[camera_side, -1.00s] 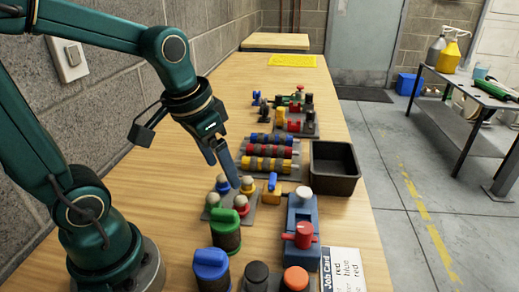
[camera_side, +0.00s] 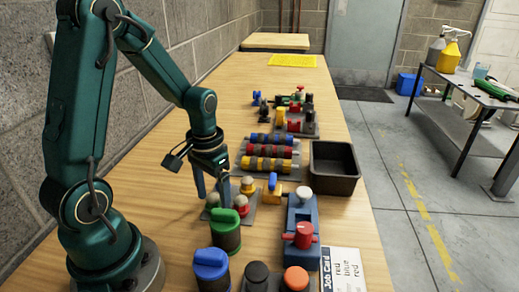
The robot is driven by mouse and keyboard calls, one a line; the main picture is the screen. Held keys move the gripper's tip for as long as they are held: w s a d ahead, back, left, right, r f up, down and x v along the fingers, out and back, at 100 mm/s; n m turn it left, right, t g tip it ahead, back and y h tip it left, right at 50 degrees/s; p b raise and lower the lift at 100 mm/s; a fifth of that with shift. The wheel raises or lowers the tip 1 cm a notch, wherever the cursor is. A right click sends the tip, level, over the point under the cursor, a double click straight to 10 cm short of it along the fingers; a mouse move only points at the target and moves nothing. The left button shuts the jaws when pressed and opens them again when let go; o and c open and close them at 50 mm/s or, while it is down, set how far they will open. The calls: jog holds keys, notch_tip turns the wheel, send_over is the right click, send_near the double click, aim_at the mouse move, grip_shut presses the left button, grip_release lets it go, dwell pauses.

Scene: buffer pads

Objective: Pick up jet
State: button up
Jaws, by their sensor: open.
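Several small round-topped pieces with coloured bases stand on a grey plate (camera_side: 268,217), probably the jets, though I cannot tell which one the task names. One has a yellow base (camera_side: 248,186). One has a red base (camera_side: 240,206). Another pale-topped piece (camera_side: 213,201) stands at the plate's left. My gripper (camera_side: 212,195) points down over the left back part of the plate, with its fingers apart. Nothing shows held in it. The fingers hide the blue-based piece at the back left, and I cannot tell whether they touch any piece.
Green-banded (camera_side: 226,235) and blue-capped (camera_side: 211,268) cylinders stand in front. A black tray (camera_side: 335,170) lies beyond. Striped rollers (camera_side: 268,151) lie behind.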

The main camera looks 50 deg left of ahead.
jog(key=shift+f, duration=0.15)
grip_shut()
